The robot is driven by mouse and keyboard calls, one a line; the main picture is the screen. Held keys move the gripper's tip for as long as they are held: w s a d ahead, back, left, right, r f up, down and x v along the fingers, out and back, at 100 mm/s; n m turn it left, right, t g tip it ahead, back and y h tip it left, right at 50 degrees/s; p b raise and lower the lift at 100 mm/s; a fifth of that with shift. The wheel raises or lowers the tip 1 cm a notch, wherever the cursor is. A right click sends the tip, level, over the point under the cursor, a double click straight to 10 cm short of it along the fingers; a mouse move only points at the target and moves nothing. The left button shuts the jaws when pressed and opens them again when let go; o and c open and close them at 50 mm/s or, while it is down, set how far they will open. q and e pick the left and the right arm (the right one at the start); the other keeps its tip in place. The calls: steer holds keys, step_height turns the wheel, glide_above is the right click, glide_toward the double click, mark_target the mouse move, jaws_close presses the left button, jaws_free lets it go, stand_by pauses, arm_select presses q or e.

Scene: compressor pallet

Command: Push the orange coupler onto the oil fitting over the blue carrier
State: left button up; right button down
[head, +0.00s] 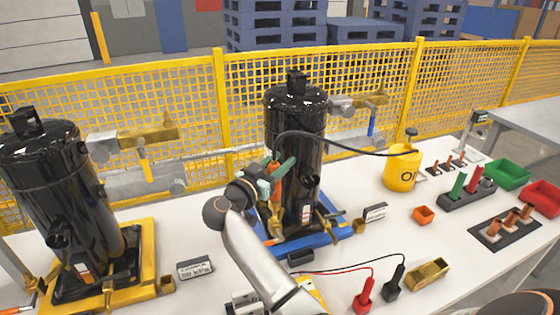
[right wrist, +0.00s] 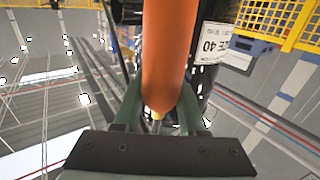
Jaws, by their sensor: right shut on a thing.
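The orange coupler (head: 276,180) is held in my right gripper (head: 268,186), in front of the black compressor (head: 294,125) that stands on the blue carrier (head: 312,239). A black hose arches from near the coupler to the yellow oil can (head: 401,167). In the right wrist view the coupler (right wrist: 168,50) sits between the green fingers of the gripper (right wrist: 157,112). A small yellowish tip shows at the coupler's lower end. I cannot tell whether it is the oil fitting or whether the coupler touches a fitting. My left gripper is not in view.
A second black compressor (head: 52,190) stands on a yellow carrier (head: 150,265) at left. Red (head: 365,288) and black (head: 393,280) clips, a brass-coloured box (head: 428,274) and an orange cup (head: 423,215) lie right of my arm. A yellow mesh fence (head: 250,100) runs behind.

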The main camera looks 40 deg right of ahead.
steer(key=shift+f, duration=1.2)
steer(key=shift+a+f, duration=0.1)
steer(key=shift+f, duration=0.1)
